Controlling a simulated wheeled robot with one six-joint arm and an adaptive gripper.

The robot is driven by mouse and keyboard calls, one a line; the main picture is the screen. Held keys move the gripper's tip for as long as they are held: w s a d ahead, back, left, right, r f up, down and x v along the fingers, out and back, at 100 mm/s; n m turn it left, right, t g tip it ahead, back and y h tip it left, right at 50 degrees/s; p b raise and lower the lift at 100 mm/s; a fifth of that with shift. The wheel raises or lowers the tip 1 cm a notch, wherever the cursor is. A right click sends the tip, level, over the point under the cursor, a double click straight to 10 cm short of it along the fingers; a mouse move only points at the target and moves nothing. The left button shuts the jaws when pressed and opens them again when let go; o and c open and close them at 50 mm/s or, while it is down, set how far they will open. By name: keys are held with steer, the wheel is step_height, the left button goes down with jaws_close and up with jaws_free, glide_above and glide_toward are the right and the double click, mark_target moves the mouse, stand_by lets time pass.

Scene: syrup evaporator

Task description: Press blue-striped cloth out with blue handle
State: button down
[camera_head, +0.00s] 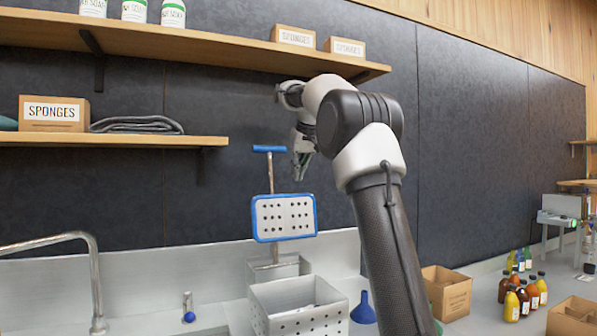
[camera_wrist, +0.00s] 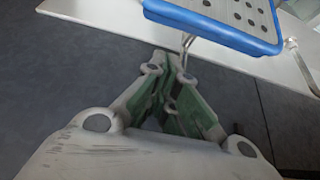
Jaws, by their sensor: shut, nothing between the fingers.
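The blue handle (camera_head: 269,148) is a T-shaped bar on top of a thin upright rod. A white perforated plate with a blue rim (camera_head: 284,217) stands on the rod below it, its face toward the head camera. The plate also shows at the top of the wrist view (camera_wrist: 230,18). A white perforated box (camera_head: 262,316) stands in front, below the plate; I cannot make out its contents. My gripper (camera_head: 301,172) is shut and empty, pointing down just right of the handle, apart from it in the picture. I cannot make out a blue-striped cloth.
A shelf (camera_head: 115,140) with a sponge box (camera_head: 54,113) and folded grey cloth (camera_head: 137,125) is at left, below a longer shelf (camera_head: 220,50). A faucet (camera_head: 97,270) stands lower left. A blue funnel (camera_head: 363,308), cardboard box (camera_head: 446,293) and several bottles (camera_head: 523,297) are lower right.

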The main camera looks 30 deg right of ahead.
steer(key=f, duration=0.5)
steer(key=shift+s+f, duration=0.2)
steer(key=shift+s, duration=0.1)
steer(key=shift+s, duration=0.15)
